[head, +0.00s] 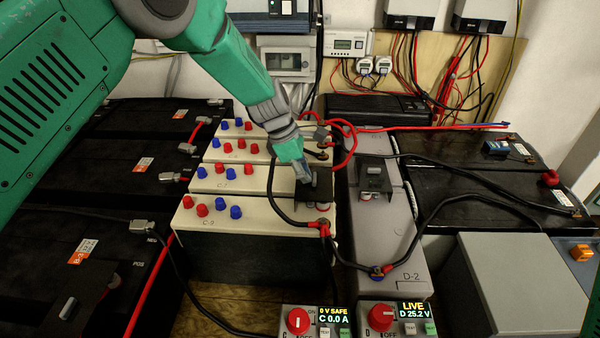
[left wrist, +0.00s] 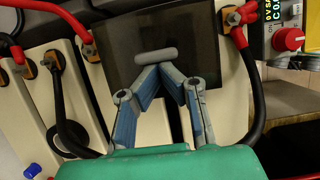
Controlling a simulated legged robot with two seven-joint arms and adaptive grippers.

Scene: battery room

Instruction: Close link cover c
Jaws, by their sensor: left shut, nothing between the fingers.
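Link cover c (head: 318,191) is a dark plate with a small grey handle, on the right part of the cream C batteries. In the left wrist view it is a dark see-through panel (left wrist: 120,48) with a rounded grey handle (left wrist: 155,56). I cannot tell whether it is fully down. My left gripper (head: 304,179) is shut and empty, its fingertips over the cover. In the left wrist view the fingertips (left wrist: 170,70) meet just beside the handle; I cannot tell whether they touch it. My right gripper is not in view.
A similar dark cover (head: 375,176) sits on the grey D batteries (head: 405,250). Black and red cables loop around the C batteries. The C control box (head: 300,322) reads "0 V SAFE"; the D box (head: 381,318) reads "LIVE". Black batteries (head: 120,165) stand left.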

